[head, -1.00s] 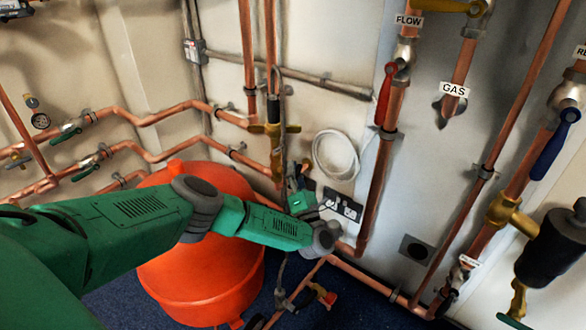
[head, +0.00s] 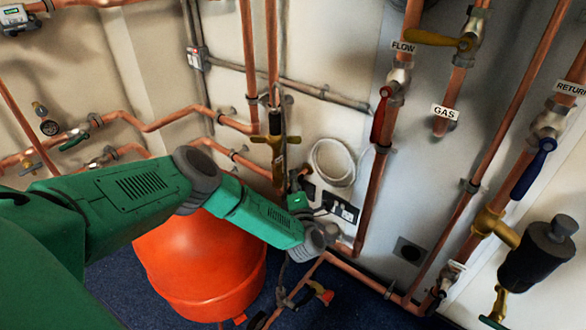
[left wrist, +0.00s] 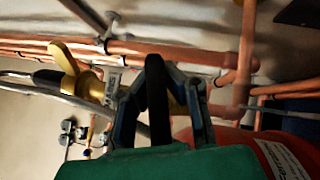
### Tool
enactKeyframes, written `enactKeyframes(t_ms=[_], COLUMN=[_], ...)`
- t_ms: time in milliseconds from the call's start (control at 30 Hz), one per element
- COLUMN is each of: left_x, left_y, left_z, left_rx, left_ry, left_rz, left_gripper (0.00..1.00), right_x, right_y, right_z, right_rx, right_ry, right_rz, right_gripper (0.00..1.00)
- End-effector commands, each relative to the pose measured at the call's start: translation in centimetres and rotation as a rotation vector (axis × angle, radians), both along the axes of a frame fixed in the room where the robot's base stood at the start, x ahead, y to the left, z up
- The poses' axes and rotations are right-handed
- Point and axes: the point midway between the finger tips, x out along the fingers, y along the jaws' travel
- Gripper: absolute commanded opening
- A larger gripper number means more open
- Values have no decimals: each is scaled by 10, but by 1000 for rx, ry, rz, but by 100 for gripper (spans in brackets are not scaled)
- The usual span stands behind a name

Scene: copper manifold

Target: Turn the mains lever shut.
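In the left wrist view a yellow lever (left wrist: 66,58) stands at the left on a brass valve body, partly hidden behind my gripper. My left gripper (left wrist: 156,62) appears shut, its dark fingers together, with nothing visible between them. In the head view it is small, below and right of the brass valve, apart from the lever. My right gripper is not in view.
An orange-red vessel (head: 205,265) stands below my left arm. A red lever (head: 379,115) hangs on the FLOW pipe, a yellow lever (head: 430,39) is near GAS, and a blue lever (head: 533,168) is on RETURN. A white cable coil (head: 333,161) hangs on the wall.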

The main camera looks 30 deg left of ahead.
Motion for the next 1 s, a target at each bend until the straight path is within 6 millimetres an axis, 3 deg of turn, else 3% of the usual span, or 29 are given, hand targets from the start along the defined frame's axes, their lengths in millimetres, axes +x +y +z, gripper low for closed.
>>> enactKeyframes(t_ms=[100, 400, 1000], left_x=[2, 3, 2], left_y=[-8, -9, -9], left_z=[2, -3, -10], left_rx=[1, 16, 23], left_ry=[101, 290, 392], left_rz=[-17, -19, -19], left_gripper=[0, 0, 0], right_x=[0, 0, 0], right_y=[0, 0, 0], right_z=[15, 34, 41], right_rx=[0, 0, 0], right_ry=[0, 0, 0], right_rz=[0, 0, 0], right_gripper=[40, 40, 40])
